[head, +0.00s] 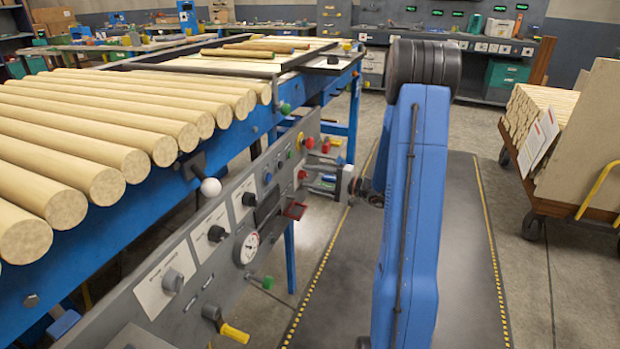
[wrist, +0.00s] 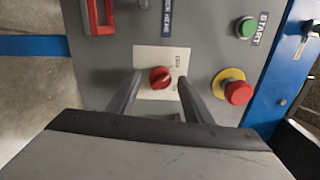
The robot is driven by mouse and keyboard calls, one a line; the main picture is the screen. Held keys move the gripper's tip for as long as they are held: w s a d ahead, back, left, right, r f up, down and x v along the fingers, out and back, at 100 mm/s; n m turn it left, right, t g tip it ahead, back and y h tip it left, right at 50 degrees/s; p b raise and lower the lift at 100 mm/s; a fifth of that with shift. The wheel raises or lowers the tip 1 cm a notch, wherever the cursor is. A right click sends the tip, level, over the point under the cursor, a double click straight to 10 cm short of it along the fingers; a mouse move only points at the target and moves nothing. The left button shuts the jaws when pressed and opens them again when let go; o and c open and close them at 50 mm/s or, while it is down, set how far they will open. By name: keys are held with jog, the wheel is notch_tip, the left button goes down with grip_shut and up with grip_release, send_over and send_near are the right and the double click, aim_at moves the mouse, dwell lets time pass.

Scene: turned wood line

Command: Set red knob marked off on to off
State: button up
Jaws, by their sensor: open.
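The red knob (wrist: 160,77) sits on a pale label plate (wrist: 162,60) on the grey control panel in the wrist view. Small lettering stands around it, too blurred to read surely, so I cannot tell its setting. My gripper (wrist: 158,80) is open, with one finger on each side of the knob and a gap to both. I cannot tell how far the fingertips are from the panel. In the head view my gripper (head: 330,178) is at the far end of the panel (head: 225,225), where it partly hides the controls.
A red mushroom button (wrist: 238,92) on a yellow ring and a green button (wrist: 245,28) are right of the knob. A red frame (wrist: 98,15) is at upper left. Logs (head: 100,130) lie on the blue line beside the panel. A loaded cart (head: 570,205) stands right.

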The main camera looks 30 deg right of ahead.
jog(key=v, duration=1.7)
jog(key=shift+a, duration=0.1)
jog(key=s+a+r+n+g, duration=0.2)
jog(key=s+a+g, duration=0.15)
jog(key=a, duration=0.45)
jog(key=s+a+r+n+g, duration=0.2)
jog(key=a+g, duration=0.2)
jog(key=a, duration=0.4)
jog(key=s+a+r+n+g, duration=0.2)
jog(key=s+a+g, duration=0.15)
jog(key=a, duration=0.55)
jog(key=s+a+r+n+h, duration=0.2)
jog(key=s+h, duration=0.3)
jog(key=s, duration=0.3)
jog(key=s+a+r+n+t+h, duration=0.1)
jog(key=s+a+r+n+h, duration=0.1)
jog(key=s+h, duration=0.4)
jog(key=shift+s+r+n+t, duration=0.35)
jog(key=shift+s+n, duration=0.35)
jog(key=shift+s, duration=0.8)
